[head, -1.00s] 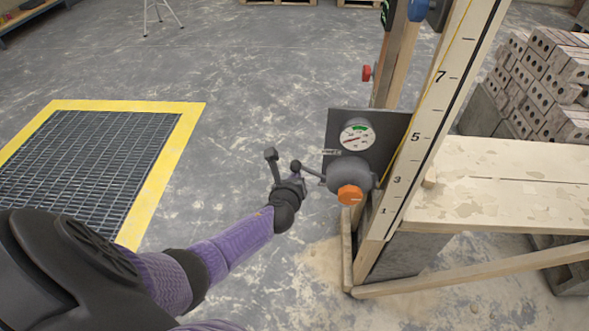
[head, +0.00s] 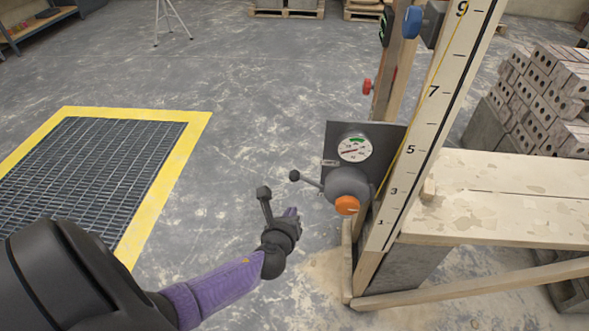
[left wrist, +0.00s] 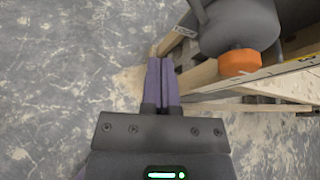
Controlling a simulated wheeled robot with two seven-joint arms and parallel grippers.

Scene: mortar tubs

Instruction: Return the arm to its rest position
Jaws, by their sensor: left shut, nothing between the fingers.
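My left gripper (head: 291,213) is low over the concrete floor in the head view, below and left of the grey valve (head: 346,186). Its two purple fingers are together and empty; they show in the left wrist view (left wrist: 161,82). The valve has a lever with a black ball (head: 294,176) pointing left and an orange knob (head: 347,205). The gripper is apart from the lever and valve. The orange knob also shows in the left wrist view (left wrist: 238,62). My right gripper is not in view.
A dial gauge (head: 355,147) sits on a dark plate by the numbered wooden post (head: 420,140). A plank bench (head: 500,190) and stacked bricks (head: 545,95) stand at right. A yellow-framed floor grate (head: 165,190) lies at left. Open floor lies between.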

